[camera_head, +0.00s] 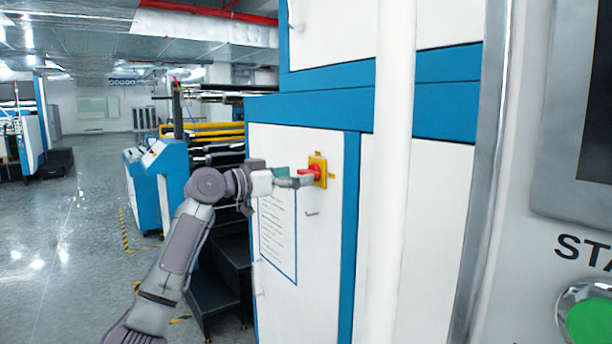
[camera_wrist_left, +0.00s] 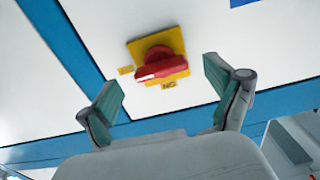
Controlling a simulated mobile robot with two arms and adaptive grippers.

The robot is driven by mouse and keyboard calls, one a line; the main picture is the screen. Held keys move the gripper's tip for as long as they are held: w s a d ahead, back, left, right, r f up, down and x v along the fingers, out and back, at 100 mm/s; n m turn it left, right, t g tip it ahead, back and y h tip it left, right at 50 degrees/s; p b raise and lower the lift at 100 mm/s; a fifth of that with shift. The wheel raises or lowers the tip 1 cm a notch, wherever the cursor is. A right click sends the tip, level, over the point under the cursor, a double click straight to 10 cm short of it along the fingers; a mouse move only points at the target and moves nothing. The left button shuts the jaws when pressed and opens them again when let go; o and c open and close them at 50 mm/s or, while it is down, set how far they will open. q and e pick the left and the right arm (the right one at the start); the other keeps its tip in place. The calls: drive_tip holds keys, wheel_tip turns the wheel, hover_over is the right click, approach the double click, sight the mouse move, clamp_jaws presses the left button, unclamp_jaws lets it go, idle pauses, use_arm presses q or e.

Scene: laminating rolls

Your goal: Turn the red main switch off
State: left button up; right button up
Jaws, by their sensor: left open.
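The red main switch (camera_head: 314,169) is a rotary knob on a yellow plate (camera_head: 319,180), mounted on the white cabinet door. In the left wrist view the red knob (camera_wrist_left: 160,64) sits on its yellow plate (camera_wrist_left: 172,43), with its handle bar pointing left and slightly down. My left gripper (camera_head: 296,178) is close to the switch in the head view. In the left wrist view the left gripper (camera_wrist_left: 160,85) is open, with its two green-padded fingers apart and the knob between and beyond them. I cannot tell whether a finger touches the knob. My right gripper is not in view.
A white vertical post (camera_head: 391,170) stands right of the switch. A panel with a green button (camera_head: 592,322) is at the right edge. Black steps (camera_head: 212,295) and a blue-white machine (camera_head: 157,188) stand left of the cabinet. The grey floor (camera_head: 75,250) at left is mostly clear.

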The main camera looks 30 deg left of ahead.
use_arm(q)
drive_tip(key=v, duration=0.8)
drive_tip(key=shift+s, duration=0.35)
drive_tip(key=shift+a, duration=0.15)
